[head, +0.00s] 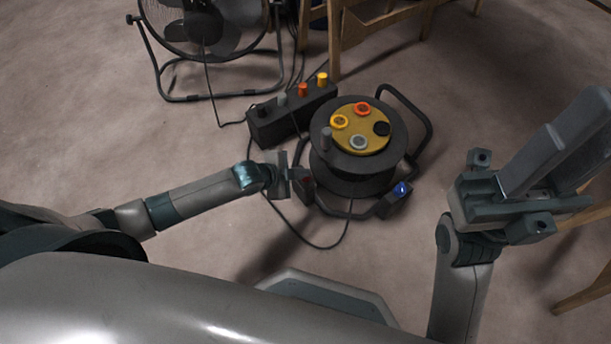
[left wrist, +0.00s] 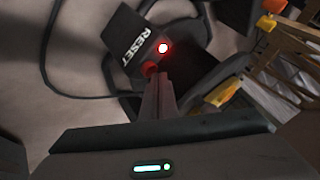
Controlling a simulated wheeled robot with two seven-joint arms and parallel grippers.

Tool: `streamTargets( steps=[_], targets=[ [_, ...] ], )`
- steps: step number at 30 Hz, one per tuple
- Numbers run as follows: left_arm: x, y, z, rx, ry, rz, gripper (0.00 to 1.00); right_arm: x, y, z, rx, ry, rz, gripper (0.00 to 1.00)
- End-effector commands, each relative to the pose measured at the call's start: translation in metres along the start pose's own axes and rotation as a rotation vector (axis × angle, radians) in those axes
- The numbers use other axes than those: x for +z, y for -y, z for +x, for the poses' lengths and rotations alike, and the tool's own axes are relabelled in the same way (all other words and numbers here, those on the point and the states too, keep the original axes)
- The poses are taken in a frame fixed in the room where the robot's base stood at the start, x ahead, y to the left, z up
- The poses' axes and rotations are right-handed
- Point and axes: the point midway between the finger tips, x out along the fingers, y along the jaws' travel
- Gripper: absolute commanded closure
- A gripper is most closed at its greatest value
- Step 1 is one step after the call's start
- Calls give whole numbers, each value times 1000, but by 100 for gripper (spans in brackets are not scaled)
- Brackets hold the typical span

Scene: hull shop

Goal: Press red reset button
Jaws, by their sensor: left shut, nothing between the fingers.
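A dark box lettered RESET (left wrist: 133,42) shows in the left wrist view, with a lit red lamp (left wrist: 163,47) and a red button (left wrist: 149,67) on it. My left gripper (left wrist: 158,80) is shut and empty, its fingertips right at the red button and covering part of it. I cannot tell whether they touch it. In the head view my left gripper (head: 299,175) is at the left side of the cable reel (head: 350,180), hiding most of the reset box. My right gripper (head: 545,160) is raised at the right, away from the reel; its jaw opening is unclear.
A power strip (head: 290,118) with colored plugs stands behind the reel. A blue-lit box (head: 397,197) sits at the reel's front right. A floor fan (head: 205,30) and wooden legs (head: 335,40) are at the back. A black cable (head: 300,238) loops over the floor.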

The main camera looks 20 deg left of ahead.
Motion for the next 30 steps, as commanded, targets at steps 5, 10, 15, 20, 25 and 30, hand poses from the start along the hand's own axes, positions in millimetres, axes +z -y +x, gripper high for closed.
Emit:
streamTargets(
  steps=[5,10,15,20,25,30],
  targets=[
    [1,-1,2,0,0,0,100,0,0,-1,0,0,0,69],
    [2,-2,3,0,0,0,100,0,0,-1,0,0,0,69],
    [3,-3,4,0,0,0,100,0,0,-1,0,0,0,69],
    [4,-4,5,0,0,0,100,0,0,-2,0,0,0,69],
    [4,-4,6,0,0,0,100,0,0,-2,0,-1,0,69],
    [4,-4,6,1,1,0,100,0,0,-2,1,0,0,69]
  ],
)
